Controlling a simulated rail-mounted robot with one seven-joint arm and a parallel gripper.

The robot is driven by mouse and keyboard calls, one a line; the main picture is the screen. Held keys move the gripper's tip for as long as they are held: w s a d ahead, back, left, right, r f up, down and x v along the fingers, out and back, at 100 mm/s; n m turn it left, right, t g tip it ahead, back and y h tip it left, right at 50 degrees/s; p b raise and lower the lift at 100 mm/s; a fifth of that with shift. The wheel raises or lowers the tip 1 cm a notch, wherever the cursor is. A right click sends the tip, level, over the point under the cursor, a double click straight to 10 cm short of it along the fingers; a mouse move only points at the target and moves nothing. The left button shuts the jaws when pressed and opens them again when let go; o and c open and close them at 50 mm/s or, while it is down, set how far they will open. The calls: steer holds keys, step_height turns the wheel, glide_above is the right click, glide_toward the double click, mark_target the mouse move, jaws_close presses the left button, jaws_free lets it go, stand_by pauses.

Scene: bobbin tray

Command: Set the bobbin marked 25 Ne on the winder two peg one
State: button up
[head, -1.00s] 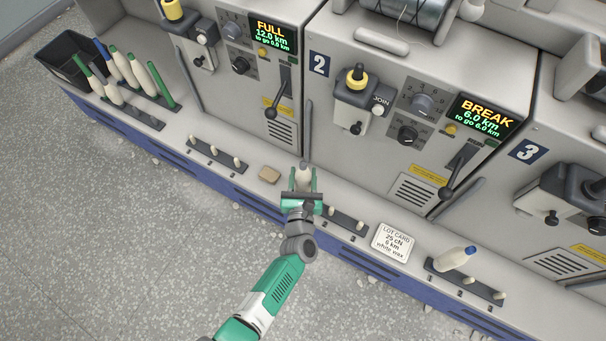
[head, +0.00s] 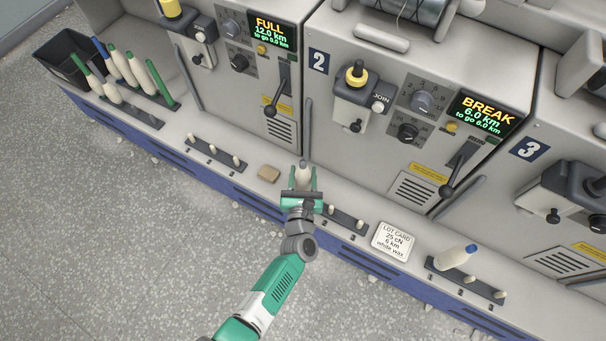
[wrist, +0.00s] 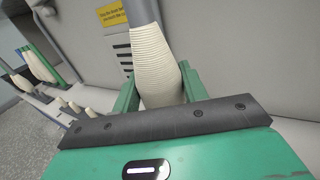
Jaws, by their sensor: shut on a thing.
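My gripper (head: 302,186) is shut on a cream wound bobbin (head: 303,175) with a grey tip, held roughly upright. In the wrist view the same bobbin (wrist: 158,65) stands between the green fingers; no 25 Ne mark is readable on it. The bobbin is at the left end of the dark peg strip (head: 346,219) in front of winder two (head: 320,62). Two pale pegs of that strip show to the right of my gripper. The strip's left end is hidden by my gripper, so I cannot tell whether the bobbin is on a peg.
A lot card (head: 390,241) lies to the right. A blue-tipped bobbin (head: 457,256) is on winder three's strip. Winder one's strip (head: 215,154) has bare pegs. Several bobbins and a dark bin (head: 62,62) are far left.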

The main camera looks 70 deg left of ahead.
steer(key=shift+f+b, duration=0.55)
steer(key=shift+f, duration=0.05)
stand_by(0.6)
steer(key=o, duration=0.7)
steer(key=shift+o, duration=0.2)
steer(key=shift+p+v, duration=0.95)
steer(key=shift+v, duration=1.3)
steer(key=p, duration=0.2)
glide_toward(303, 185)
steer(key=shift+w+a+f, duration=0.25)
steer(key=shift+w+a, duration=0.05)
steer(key=shift+a, duration=0.4)
